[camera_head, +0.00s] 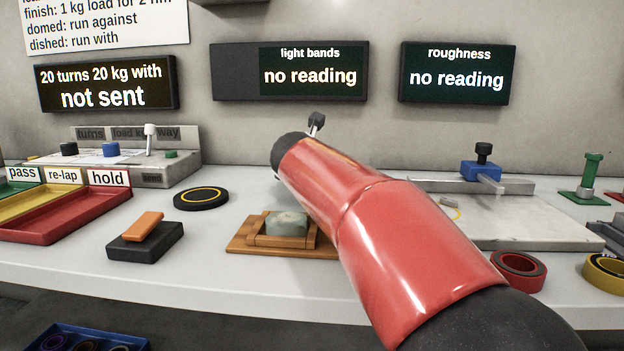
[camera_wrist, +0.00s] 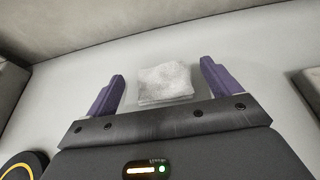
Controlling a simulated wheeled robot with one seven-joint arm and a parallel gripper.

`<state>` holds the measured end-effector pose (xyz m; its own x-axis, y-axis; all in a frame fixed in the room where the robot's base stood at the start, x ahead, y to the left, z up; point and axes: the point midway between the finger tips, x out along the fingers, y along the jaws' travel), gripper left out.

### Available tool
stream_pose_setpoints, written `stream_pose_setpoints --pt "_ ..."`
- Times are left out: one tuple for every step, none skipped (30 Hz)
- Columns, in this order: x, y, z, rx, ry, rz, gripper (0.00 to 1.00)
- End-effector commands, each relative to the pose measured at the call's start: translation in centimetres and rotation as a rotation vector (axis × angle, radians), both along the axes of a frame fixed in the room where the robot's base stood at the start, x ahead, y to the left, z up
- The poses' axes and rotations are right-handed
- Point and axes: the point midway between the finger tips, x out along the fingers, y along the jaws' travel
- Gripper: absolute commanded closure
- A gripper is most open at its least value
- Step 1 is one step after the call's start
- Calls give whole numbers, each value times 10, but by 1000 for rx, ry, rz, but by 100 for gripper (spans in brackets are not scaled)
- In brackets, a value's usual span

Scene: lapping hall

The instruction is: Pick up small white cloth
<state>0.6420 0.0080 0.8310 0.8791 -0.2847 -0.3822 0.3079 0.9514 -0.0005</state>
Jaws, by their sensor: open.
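The small white cloth (camera_wrist: 165,80) shows in the wrist view as a pale, folded, roughly square pad on the light bench top (camera_wrist: 240,50). My gripper (camera_wrist: 163,70) is open, with one purple finger to the left of the cloth and the other to the right. The cloth lies between the fingers, and a gap shows on each side. I cannot tell how far the fingertips are above the bench. In the head view my red arm crosses the middle, and the cloth and my gripper cannot be made out there.
A black disc with a yellow ring (camera_head: 201,198) lies left, beyond an orange bar on a black block (camera_head: 145,243). A stone plate (camera_head: 520,225) stands right. The wall rises behind.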

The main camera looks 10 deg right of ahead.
Motion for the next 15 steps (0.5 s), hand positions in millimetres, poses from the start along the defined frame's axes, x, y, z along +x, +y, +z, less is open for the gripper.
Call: stream_pose_setpoints --pt "6 -3 -4 0 3 -3 11" --pt "9 -4 -5 -1 3 -2 11" --pt "12 -5 -6 0 2 -2 11" --pt "13 -6 -6 1 1 -1 11" --pt "14 -6 -7 1 1 -1 11" --pt "15 -6 -7 1 1 0 11" --pt "15 -6 -7 1 0 0 11" --pt "15 -6 -7 1 1 0 11" --pt "15 -6 -7 1 1 0 11" --pt "15 -6 -7 1 1 0 11" --pt "15 -6 -7 1 1 0 11" --pt "14 -6 -7 1 1 0 12" --pt "14 -6 -7 1 1 0 16" --pt "14 -6 -7 1 1 0 20" --pt "14 -6 -7 1 1 0 25"
